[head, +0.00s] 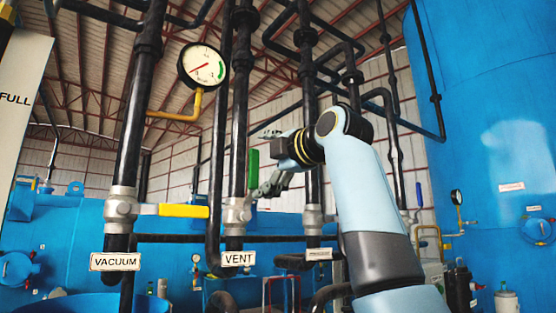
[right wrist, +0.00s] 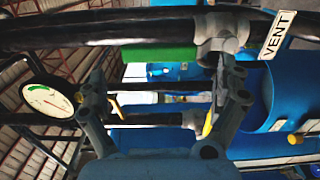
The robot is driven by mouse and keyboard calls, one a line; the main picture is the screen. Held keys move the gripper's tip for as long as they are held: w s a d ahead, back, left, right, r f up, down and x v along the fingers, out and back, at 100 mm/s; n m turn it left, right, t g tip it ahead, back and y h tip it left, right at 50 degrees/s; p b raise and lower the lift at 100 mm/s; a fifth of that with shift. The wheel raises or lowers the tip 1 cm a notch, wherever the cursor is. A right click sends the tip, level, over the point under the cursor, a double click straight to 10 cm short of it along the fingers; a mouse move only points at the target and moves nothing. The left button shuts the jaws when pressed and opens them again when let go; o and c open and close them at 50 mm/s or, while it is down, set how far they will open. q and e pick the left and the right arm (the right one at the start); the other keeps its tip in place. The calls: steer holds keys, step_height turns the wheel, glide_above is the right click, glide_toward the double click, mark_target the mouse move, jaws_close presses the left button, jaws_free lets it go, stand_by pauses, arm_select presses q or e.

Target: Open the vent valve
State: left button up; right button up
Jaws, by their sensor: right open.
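The vent valve (head: 236,213) is a grey body on a black vertical pipe, above a white VENT label (head: 238,258). Its green handle (head: 253,168) stands upright alongside the pipe. In the right wrist view the green handle (right wrist: 160,54) lies sideways, beyond and between my fingertips. My right gripper (head: 268,164) is open, just right of the green handle. Its two fingers also show apart in the right wrist view (right wrist: 160,85), with nothing gripped. I cannot tell whether a finger touches the handle. My left gripper is not in view.
Left of it, the VACUUM valve (head: 121,207) has a yellow handle (head: 184,211) pointing right, toward the vent pipe. A pressure gauge (head: 201,65) hangs above on a yellow tube. Another pipe with a valve (head: 313,219) stands behind my right arm. A large blue tank (head: 483,90) fills the right.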

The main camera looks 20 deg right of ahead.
steer(key=v, duration=0.6)
steer(key=shift+s, duration=0.2)
